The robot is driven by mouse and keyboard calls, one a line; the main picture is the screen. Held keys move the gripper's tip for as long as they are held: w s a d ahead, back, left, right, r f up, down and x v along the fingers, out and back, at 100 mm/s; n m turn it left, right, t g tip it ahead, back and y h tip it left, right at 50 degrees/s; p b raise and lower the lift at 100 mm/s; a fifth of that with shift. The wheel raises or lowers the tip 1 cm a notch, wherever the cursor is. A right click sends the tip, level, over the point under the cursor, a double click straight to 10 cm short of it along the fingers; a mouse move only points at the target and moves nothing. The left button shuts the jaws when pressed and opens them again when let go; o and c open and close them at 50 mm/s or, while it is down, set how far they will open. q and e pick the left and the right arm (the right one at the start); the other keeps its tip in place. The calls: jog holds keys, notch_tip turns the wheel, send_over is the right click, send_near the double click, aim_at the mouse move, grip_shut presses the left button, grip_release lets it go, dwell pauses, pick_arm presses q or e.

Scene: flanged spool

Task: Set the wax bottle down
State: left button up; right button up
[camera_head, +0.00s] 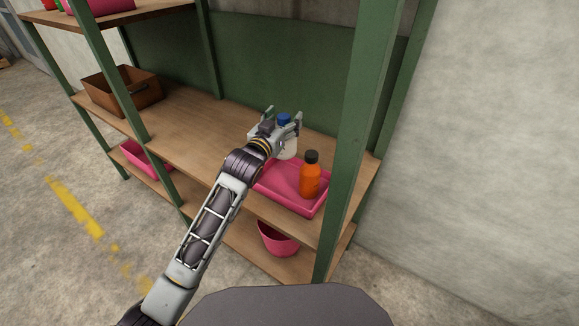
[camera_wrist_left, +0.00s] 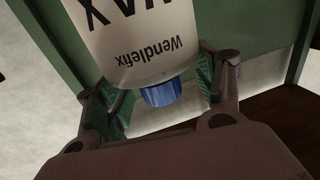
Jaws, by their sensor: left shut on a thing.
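The wax bottle (camera_head: 288,152) is white with a blue cap, and most of it is hidden behind my left gripper (camera_head: 282,121) in the head view. In the left wrist view the bottle (camera_wrist_left: 130,40) shows large, with "WAX" and "Wendlefix" lettering and its blue cap between the fingers. My left gripper (camera_wrist_left: 160,90) is shut on the bottle near its cap end. The bottle looks about upright at the back of a pink tray (camera_head: 268,184). I cannot tell whether its base touches anything. My right gripper is not in view.
An orange bottle (camera_head: 310,177) with a dark cap stands in the tray, right of the wax bottle. A green shelf post (camera_head: 352,130) rises at the right. A brown box (camera_head: 122,92) stands at the shelf's left. The wooden shelf (camera_head: 190,135) between is clear.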

pick_arm(q)
jog(key=shift+f+b, duration=0.45)
jog(key=shift+f, duration=2.35)
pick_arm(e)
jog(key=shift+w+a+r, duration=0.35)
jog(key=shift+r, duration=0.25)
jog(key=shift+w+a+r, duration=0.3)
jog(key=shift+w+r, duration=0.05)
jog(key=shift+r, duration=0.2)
pick_arm(q)
jog(key=shift+f, duration=0.1)
jog(key=shift+f, duration=0.3)
notch_tip(320, 180, down, 2)
jog(key=shift+f+b, duration=0.25)
jog(key=shift+b, duration=0.1)
jog(key=shift+f, duration=0.3)
jog(key=o, duration=1.8)
jog(key=shift+f, duration=0.1)
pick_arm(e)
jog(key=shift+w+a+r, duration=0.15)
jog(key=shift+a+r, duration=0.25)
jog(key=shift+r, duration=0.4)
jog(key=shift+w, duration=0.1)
